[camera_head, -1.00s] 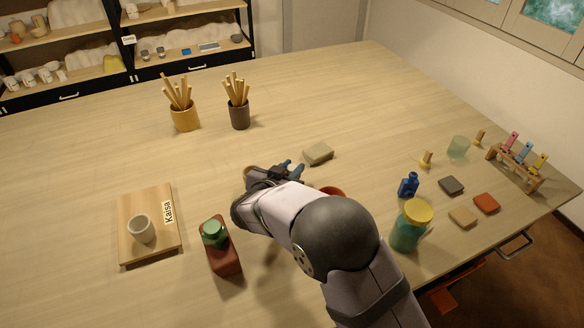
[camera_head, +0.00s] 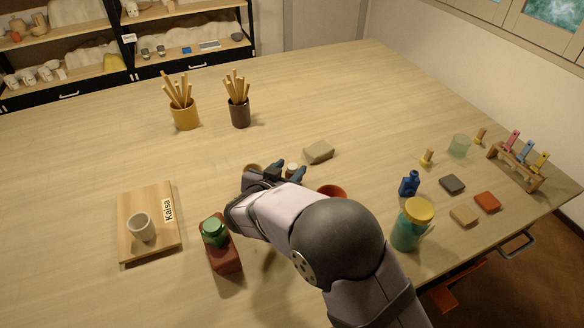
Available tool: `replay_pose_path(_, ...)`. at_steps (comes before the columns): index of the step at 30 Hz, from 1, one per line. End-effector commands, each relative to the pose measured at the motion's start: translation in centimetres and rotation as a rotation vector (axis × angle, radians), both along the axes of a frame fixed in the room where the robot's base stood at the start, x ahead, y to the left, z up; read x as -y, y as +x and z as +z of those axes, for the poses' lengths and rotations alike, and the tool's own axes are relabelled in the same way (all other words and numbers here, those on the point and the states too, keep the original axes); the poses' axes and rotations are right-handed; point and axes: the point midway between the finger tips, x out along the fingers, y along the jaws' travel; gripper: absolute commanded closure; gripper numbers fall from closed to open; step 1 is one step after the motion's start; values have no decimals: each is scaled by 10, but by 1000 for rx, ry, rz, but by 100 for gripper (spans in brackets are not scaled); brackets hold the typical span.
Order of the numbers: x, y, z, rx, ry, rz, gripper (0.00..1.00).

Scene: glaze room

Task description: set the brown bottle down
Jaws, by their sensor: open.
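My gripper (camera_head: 288,172) is open over the middle of the table, at the end of my arm. A small thing with a pale top and a brownish body, which looks like the brown bottle (camera_head: 292,169), shows between its dark blue fingertips. Most of it is hidden by the fingers and arm. I cannot tell whether its base rests on the table or whether a finger touches it.
A tan rim (camera_head: 252,168) and a red-orange bowl (camera_head: 332,190) sit close to the gripper, partly hidden. A beige block (camera_head: 319,152) lies just behind. A green jar (camera_head: 214,231) stands on a red-brown block (camera_head: 225,258). A blue bottle (camera_head: 409,184) stands right.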

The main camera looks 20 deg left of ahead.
Motion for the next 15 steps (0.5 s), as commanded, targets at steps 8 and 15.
replay_pose_path(8,-1,-48,19,1,2,4,59)
replay_pose_path(15,0,-78,32,1,1,2,59)
